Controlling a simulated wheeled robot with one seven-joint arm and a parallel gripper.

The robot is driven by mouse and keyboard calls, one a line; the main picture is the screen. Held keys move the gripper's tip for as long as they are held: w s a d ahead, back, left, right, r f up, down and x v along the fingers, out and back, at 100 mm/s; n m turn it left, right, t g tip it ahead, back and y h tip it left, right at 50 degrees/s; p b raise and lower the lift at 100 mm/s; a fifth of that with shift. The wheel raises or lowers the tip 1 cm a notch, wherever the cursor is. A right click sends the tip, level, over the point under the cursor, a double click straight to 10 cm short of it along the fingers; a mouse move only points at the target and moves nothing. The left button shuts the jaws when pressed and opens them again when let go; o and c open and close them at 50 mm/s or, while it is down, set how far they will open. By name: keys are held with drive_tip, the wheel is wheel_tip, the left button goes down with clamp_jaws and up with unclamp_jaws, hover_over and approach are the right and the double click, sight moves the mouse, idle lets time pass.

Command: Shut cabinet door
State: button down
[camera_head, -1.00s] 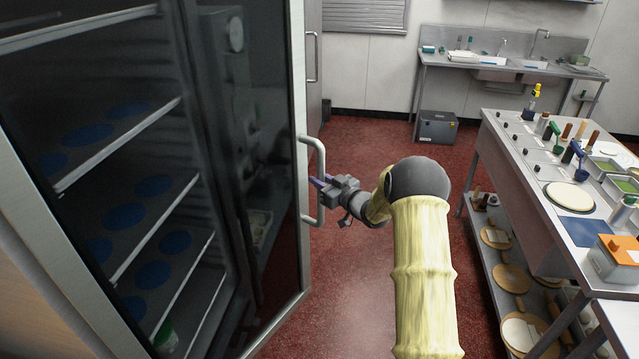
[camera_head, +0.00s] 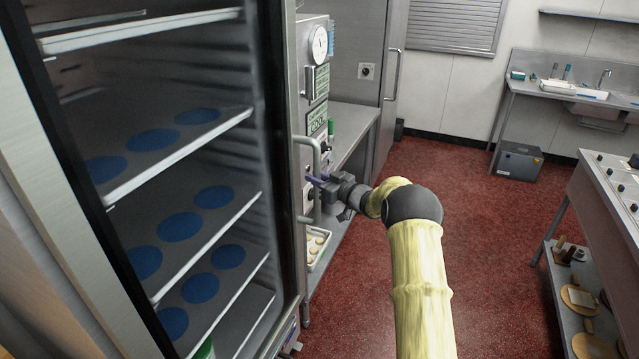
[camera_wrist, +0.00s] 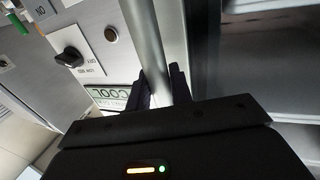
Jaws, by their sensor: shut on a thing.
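The cabinet door (camera_head: 298,260) is a large glass door with a pale metal frame, on the left of the head view. Through its glass I see shelves bearing blue discs. The upright bar handle (camera_head: 318,152) stands out from the door's right edge. My gripper (camera_head: 318,181) is shut on the handle from the right. In the wrist view the handle (camera_wrist: 145,30) runs between the two dark fingers (camera_wrist: 160,88).
A steel unit with a gauge (camera_head: 320,44), signs and knobs stands just beyond the door. A tray (camera_head: 317,248) sits low beside it. A steel worktable (camera_head: 588,205) stands at right, and a dark box (camera_head: 518,160) lies farther back. Red floor between is clear.

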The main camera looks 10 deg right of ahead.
drive_tip(key=shift+w+a, duration=0.15)
drive_tip(key=shift+w, duration=0.15)
drive_tip(key=c, duration=1.3)
unclamp_jaws()
drive_tip(key=shift+d, duration=0.25)
drive_tip(key=b+v, duration=0.2)
drive_tip(key=v, duration=0.6)
drive_tip(key=b+v, duration=0.2)
drive_tip(key=v, duration=0.7)
drive_tip(key=shift+s+a, duration=0.2)
drive_tip(key=shift+s, duration=0.1)
